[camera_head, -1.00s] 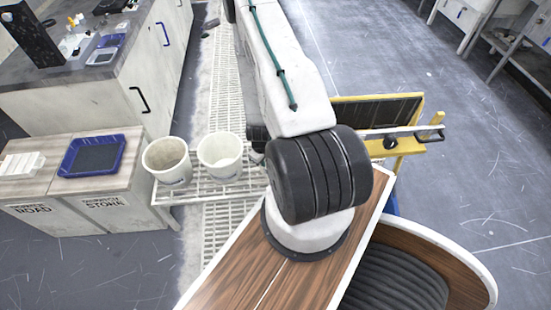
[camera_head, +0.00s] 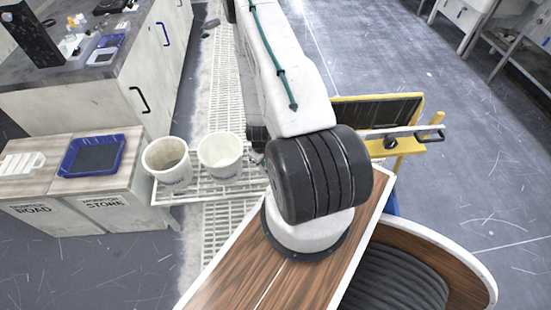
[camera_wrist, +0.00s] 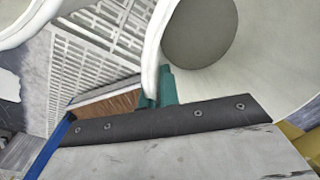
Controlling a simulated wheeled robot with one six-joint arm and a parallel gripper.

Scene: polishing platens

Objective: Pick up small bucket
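Two similar white buckets stand upright side by side in the head view, the left bucket (camera_head: 166,160) and the right bucket (camera_head: 220,152). In the wrist view one bucket (camera_wrist: 260,62) opens wide at the right, showing its round grey bottom. My gripper (camera_wrist: 156,96) is at that bucket's rim, with its teal finger pads on both sides of the wall and close against it. It looks shut on the rim. In the head view my arm hides the fingertips, just right of the right bucket. The other bucket's rim (camera_wrist: 22,20) shows at top left in the wrist view.
The buckets stand on a white slatted rack (camera_head: 200,193). Left of it a wooden-topped stand holds a blue tray (camera_head: 92,156) and a white rack piece (camera_head: 22,164). A cluttered counter (camera_head: 100,70) stands behind. A yellow frame (camera_head: 412,147) is right of my arm.

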